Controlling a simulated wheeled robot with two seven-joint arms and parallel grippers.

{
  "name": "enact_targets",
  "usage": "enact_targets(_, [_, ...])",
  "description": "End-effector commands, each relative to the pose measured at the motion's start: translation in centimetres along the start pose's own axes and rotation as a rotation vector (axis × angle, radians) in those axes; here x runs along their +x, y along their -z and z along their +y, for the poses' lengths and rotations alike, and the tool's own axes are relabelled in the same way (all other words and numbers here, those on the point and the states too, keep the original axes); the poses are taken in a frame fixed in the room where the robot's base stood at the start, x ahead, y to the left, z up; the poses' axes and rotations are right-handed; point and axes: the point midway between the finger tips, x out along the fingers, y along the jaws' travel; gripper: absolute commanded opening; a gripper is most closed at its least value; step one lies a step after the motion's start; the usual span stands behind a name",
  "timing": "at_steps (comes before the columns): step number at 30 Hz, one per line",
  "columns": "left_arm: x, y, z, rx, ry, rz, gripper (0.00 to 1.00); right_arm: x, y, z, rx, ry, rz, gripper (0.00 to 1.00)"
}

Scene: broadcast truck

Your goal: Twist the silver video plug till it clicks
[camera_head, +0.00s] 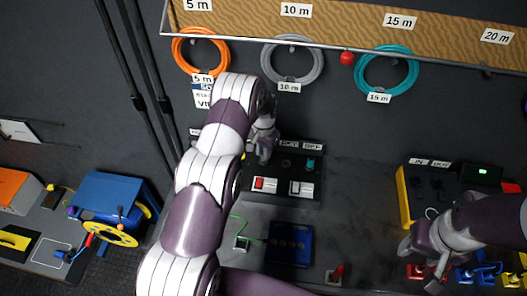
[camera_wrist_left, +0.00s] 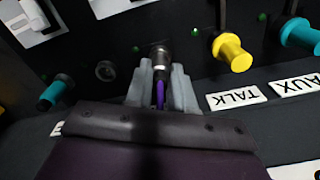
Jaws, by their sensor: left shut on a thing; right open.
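My left gripper (camera_head: 262,150) reaches the black connector panel (camera_head: 284,170) at the back of the bench. In the left wrist view its grey fingers (camera_wrist_left: 161,90) are shut around the silver video plug (camera_wrist_left: 160,56). The plug has a purple tail (camera_wrist_left: 160,94) between the fingers, and its far end meets the dark panel face. Whether it is locked in its socket cannot be told. In the head view my arm and gripper hide the plug. My right gripper (camera_head: 434,268) is open and low at the right, away from this panel.
Beside the plug are a yellow plug (camera_wrist_left: 232,52), a teal plug (camera_wrist_left: 299,34) and an empty-looking round socket (camera_wrist_left: 105,70). Another teal plug (camera_wrist_left: 55,92) is at the left. Coiled cables hang above.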

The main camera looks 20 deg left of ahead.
Motion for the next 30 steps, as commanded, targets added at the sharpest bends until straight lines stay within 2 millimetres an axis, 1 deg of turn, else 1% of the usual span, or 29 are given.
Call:
enact_targets(4, [0.09,-0.06,0.02,0.058,-0.001,-0.002,0.01,0.24,-0.03,0.00,0.000,0.000,0.000,0.53])
enact_targets(13, [0.08,-0.06,0.03,0.068,-0.001,-0.002,0.01,0.25,-0.03,0.00,0.000,0.000,0.000,0.53])
enact_targets(16, [0.15,-0.02,0.01,0.122,0.000,-0.001,0.01,0.57,-0.06,0.00,0.000,0.000,0.000,0.53])
enact_targets(17, [0.06,-0.02,0.01,0.128,0.000,-0.001,0.29,0.48,-0.06,0.00,0.000,0.000,0.000,0.53])
enact_targets(18, [0.02,-0.02,0.02,0.127,0.000,-0.001,0.42,0.42,-0.05,0.00,0.000,0.000,0.000,0.53])
enact_targets(19, [0.02,-0.02,0.01,0.126,0.000,-0.001,0.52,0.42,-0.05,0.00,0.000,0.000,0.000,0.53])
enact_targets(27, [0.00,0.00,0.01,0.125,0.000,0.000,0.53,0.43,-0.05,0.00,0.000,0.000,0.000,0.53])
enact_targets(30, [-0.41,0.03,-0.01,0.125,0.000,0.001,0.53,0.69,-0.08,0.00,0.000,0.000,0.000,0.53])
